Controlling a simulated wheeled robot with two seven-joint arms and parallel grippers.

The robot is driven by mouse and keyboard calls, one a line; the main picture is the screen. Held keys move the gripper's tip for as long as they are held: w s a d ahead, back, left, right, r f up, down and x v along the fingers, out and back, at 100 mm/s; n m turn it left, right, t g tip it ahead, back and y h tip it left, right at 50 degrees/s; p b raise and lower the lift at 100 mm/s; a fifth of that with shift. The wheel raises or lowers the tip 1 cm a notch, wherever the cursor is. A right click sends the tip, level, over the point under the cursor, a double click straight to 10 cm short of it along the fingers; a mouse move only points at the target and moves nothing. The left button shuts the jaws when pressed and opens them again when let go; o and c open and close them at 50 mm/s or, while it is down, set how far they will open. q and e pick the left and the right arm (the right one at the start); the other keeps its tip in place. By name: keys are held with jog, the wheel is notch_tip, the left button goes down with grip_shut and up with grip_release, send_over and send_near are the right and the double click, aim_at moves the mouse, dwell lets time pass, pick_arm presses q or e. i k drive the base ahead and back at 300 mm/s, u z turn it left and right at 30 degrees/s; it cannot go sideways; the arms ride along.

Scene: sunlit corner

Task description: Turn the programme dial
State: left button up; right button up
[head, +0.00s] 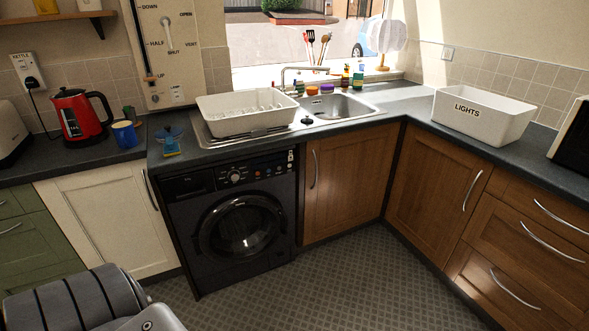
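The programme dial (235,177) is a round knob on the control panel of a black washing machine (185,225) under the counter. It is small in the head view, so I cannot tell its exact setting. Several small coloured buttons sit to its right on the panel. The machine's round door (240,229) is shut. Neither of my grippers shows in this view. A grey, ribbed part that looks like my own arm fills the lower left corner, and nothing touches the dial.
The tiled floor (290,275) before the machine is clear. Above it stand a white dish rack (247,112) and a small blue-and-yellow item (170,143). A red kettle (78,116) and blue mug (124,134) are left; a LIGHTS tub (482,115) is right.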

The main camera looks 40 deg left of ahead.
aim_at(234, 175)
jog(key=z, duration=0.15)
jog(key=i, duration=2.15)
jog(key=u, duration=1.45)
jog(key=i, duration=0.7)
jog(key=u, duration=0.85)
